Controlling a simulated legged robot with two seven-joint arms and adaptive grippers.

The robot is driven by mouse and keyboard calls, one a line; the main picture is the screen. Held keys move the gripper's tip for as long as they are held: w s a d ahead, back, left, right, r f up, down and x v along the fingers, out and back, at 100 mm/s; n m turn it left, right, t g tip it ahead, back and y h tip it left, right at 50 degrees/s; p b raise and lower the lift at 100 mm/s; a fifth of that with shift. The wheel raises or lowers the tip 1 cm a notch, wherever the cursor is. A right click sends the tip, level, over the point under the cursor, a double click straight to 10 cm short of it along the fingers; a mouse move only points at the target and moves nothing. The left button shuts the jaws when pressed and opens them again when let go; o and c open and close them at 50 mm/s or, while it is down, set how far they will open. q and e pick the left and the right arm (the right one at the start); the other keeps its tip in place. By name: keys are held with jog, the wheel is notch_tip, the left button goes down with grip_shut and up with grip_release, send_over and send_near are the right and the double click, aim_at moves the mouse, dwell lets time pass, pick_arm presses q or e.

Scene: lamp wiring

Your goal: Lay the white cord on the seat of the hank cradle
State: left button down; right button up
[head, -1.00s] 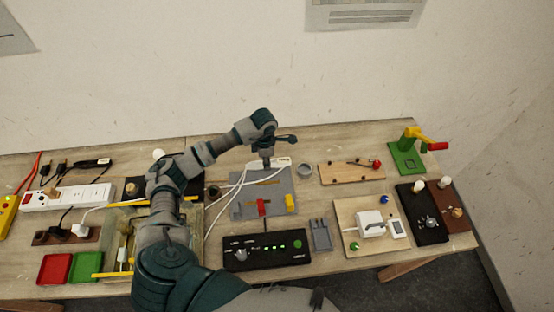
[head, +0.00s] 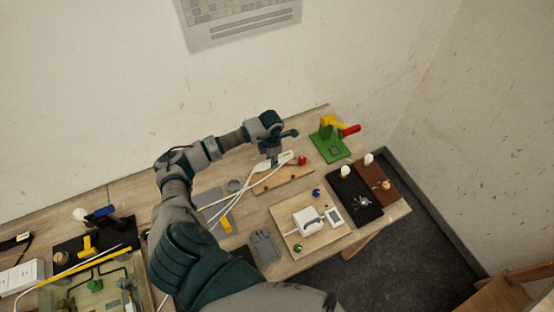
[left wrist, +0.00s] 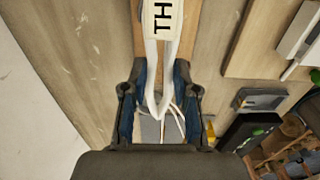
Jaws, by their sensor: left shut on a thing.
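My left gripper (head: 272,158) is shut on the white cord (head: 238,192) above the wooden board with dark pegs and a red knob (head: 292,181). In the left wrist view my left gripper (left wrist: 156,92) has the cord's white strands (left wrist: 153,62) between its blue-padded fingers. A white tag with black letters (left wrist: 162,17) shows beyond the fingertips. The cord's strands trail down and left over the grey plate. I cannot tell for sure which fixture is the hank cradle; the pegged board lies under the gripper. My right gripper is not in view.
A green stand with a yellow crank and red handle (head: 330,146) stands at the back right. A board with a white box (head: 307,221) is in front, beside a black board (head: 354,194). A grey plate (head: 208,199) lies left.

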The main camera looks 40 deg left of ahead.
pick_arm(q)
jog(key=shift+w+f, duration=0.1)
jog(key=shift+f, duration=0.25)
jog(key=shift+d+f+b, duration=0.15)
jog(key=shift+f+b, duration=0.1)
jog(key=shift+b, duration=0.15)
jog(key=shift+d+f+b, duration=0.2)
jog(key=shift+f+b, duration=0.2)
jog(key=shift+f, duration=0.15)
jog(key=shift+d+f+b, duration=0.2)
jog(key=shift+f+b, duration=0.15)
jog(key=shift+f, duration=0.15)
jog(key=shift+f+b, duration=0.4)
jog(key=shift+f, duration=0.3)
jog(key=shift+a, duration=0.4)
jog(key=shift+d, duration=0.1)
jog(key=shift+d+r, duration=0.15)
jog(key=shift+d, duration=0.2)
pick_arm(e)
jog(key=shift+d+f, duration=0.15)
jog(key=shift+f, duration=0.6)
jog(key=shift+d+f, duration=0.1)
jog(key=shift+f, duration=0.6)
pick_arm(q)
jog(key=shift+a, duration=0.1)
